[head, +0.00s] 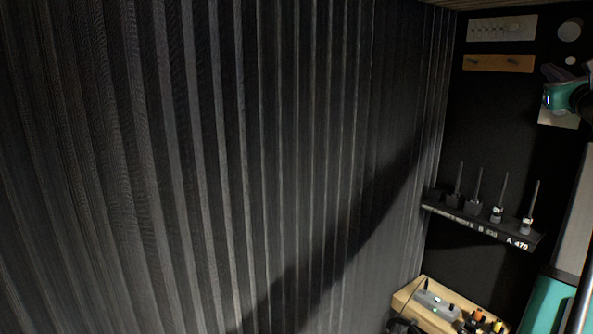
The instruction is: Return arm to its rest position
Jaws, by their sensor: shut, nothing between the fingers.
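My gripper does not show in the head view; no fingers are visible. Teal and dark parts at the right edge look like pieces of my own arm or body, cut off by the frame. I cannot tell the arm's full pose from this view.
A dark ribbed wall (250,150) fills most of the view. At right, a black shelf (480,227) holds several upright antenna devices. Below, a wooden box (410,306) holds a grey power strip (437,305) and small coloured items. A wooden rail (498,63) and white panel (502,28) hang above.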

